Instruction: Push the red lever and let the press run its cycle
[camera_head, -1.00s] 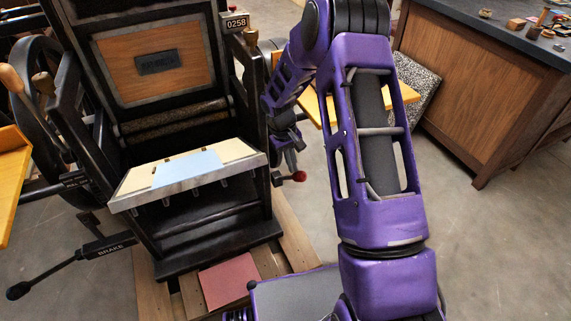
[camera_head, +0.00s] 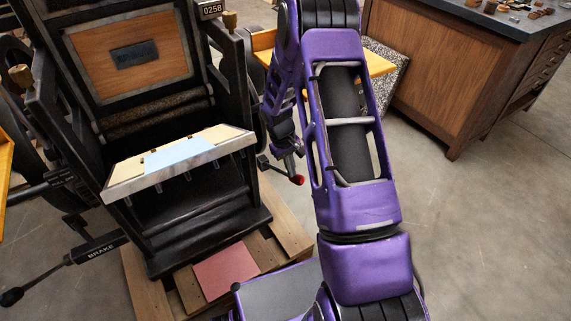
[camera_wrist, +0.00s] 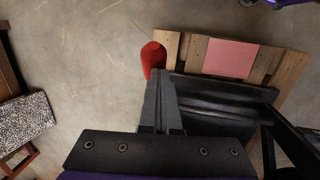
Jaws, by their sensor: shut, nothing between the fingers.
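The black hand press (camera_head: 205,205) stands at the left of the head view. Its bed (camera_head: 125,180) carries a pale blue sheet (camera_head: 180,161). The counter (camera_head: 211,9) reads 0258. The lever's red knob (camera_head: 298,180) sticks out at the press's right side, its dark shaft sloping down to the right. My gripper (camera_head: 289,163) is shut and empty, just above the knob. In the wrist view the shut fingers (camera_wrist: 165,82) are beside the red knob (camera_wrist: 153,57), which shows at the left of their tips. I cannot tell whether they touch it.
A pink sheet (camera_head: 226,271) lies on the wooden pallet (camera_head: 285,225) under the press. The BRAKE lever (camera_head: 65,263) juts out at lower left. A yellow board (camera_head: 376,62) is behind my arm. A wooden cabinet (camera_head: 420,75) stands at upper right. The floor at right is clear.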

